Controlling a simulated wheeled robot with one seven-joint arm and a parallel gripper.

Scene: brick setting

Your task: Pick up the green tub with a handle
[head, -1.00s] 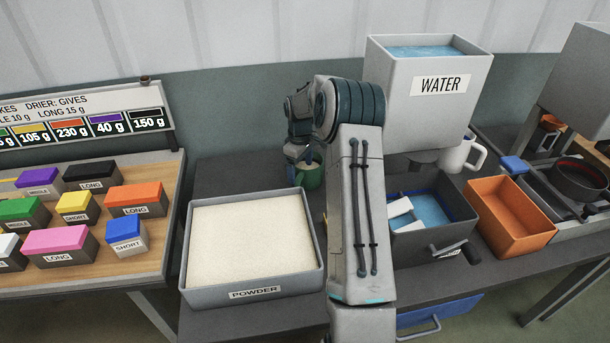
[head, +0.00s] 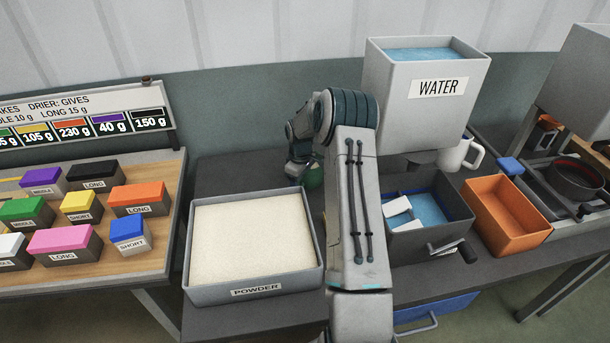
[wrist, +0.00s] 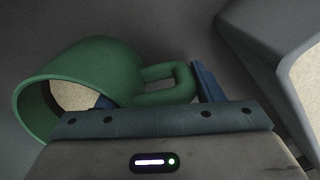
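The green tub (wrist: 95,65) lies in the wrist view's left half, its open mouth facing left and its looped handle (wrist: 178,82) to the right. Pale powder shows inside it. In the head view the tub (head: 315,177) stands behind the powder tray, mostly hidden by my arm. My gripper (wrist: 155,92) is open, with one blue fingertip by the tub's mouth and the other just beyond the handle. The handle is between the fingers; I cannot tell whether either finger touches the tub.
The powder tray (head: 190,250) is in front of the tub. The water tank (head: 400,105), white mug (head: 452,152), grey water basin (head: 455,208) and orange bin (head: 506,213) are to the right. Coloured blocks (head: 62,240) lie on the left board. The dark tabletop behind the tray is partly clear.

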